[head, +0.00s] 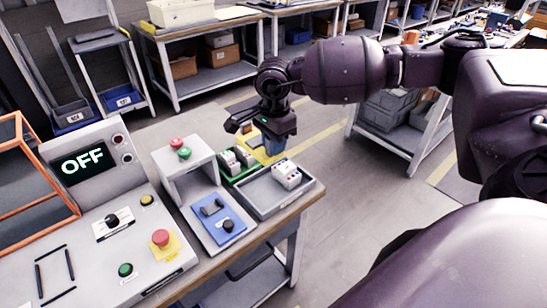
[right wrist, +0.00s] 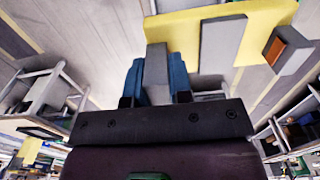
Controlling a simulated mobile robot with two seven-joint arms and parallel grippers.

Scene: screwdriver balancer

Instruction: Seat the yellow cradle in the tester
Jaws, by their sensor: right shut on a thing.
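The yellow cradle (right wrist: 215,35) is in my right gripper (right wrist: 157,75); the blue fingertips close on a grey upright part of it in the right wrist view. The cradle also carries a grey block and a brown-orange block. In the head view my right gripper (head: 272,140) points down over the far end of the bench, and the cradle (head: 248,140) shows partly behind it. My left gripper is not in view.
A green tray (head: 228,180) and a grey tray (head: 262,198) hold white-and-red parts near the right gripper. The control panel (head: 95,225) with an OFF display and an orange frame (head: 40,165) lie left. Open floor lies beyond the bench's right edge.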

